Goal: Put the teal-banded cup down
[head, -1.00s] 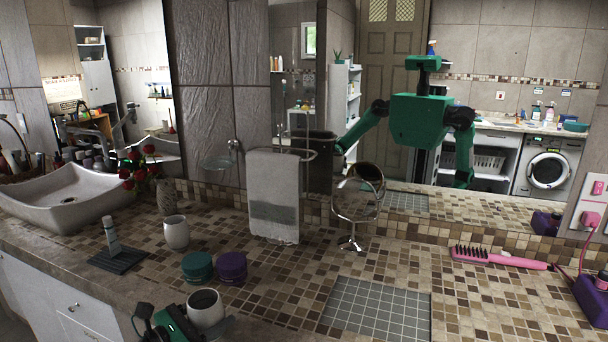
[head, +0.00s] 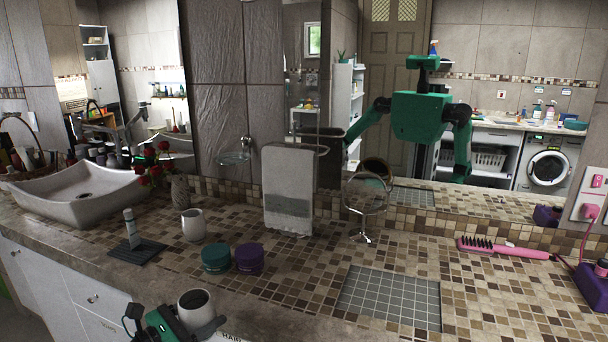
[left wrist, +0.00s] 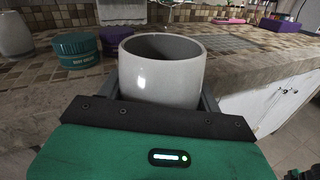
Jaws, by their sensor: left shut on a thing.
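My left gripper (head: 188,318) is shut on a pale grey-white cup (head: 195,300), held upright near the counter's front edge. The left wrist view shows this cup (left wrist: 162,75) close up, its open rim on top and its lower part hidden by the gripper. No teal band shows on its visible side. A second pale cup (head: 193,225) stands on the counter farther back, left of the jars. A grey gridded mat (head: 390,298) lies flat on the tiled counter, to the right of the held cup. My right gripper is not in view.
A teal jar (head: 215,258) and a purple jar (head: 249,258) stand just behind the held cup. A dark mat with a tube (head: 131,228) lies to the left. A round mirror (head: 365,197) and a pink brush (head: 505,249) are farther right. Tiles around the gridded mat are clear.

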